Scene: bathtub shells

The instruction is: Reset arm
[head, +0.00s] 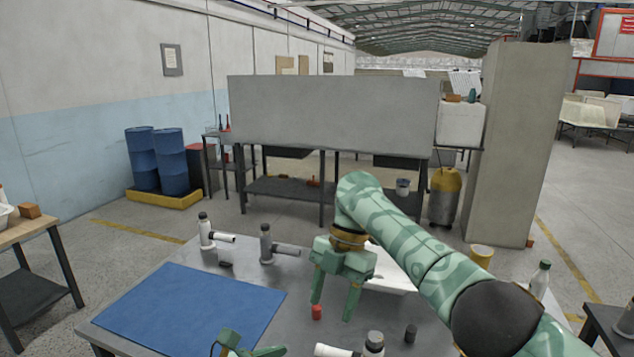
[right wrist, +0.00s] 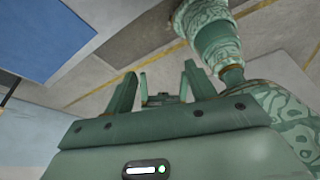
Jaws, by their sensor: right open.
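My right gripper (head: 334,311) hangs over the metal table (head: 208,262) with its two green fingers spread and nothing seen between them. Its left fingertip shows just above a small red cap (head: 317,313) in the head view; I cannot tell if they touch. The right wrist view shows the same open gripper (right wrist: 160,80), with no object in it. My left gripper (head: 247,349) shows only in part at the bottom edge of the head view, in front of the blue mat (head: 190,308). Its jaw state is unclear.
Two white-and-grey nozzle tools (head: 206,232) (head: 268,245) stand at the table's back. Another tool (head: 372,345) lies at the front, near a dark cap (head: 410,333). A bottle (head: 540,280) stands at right. The blue mat is mostly clear.

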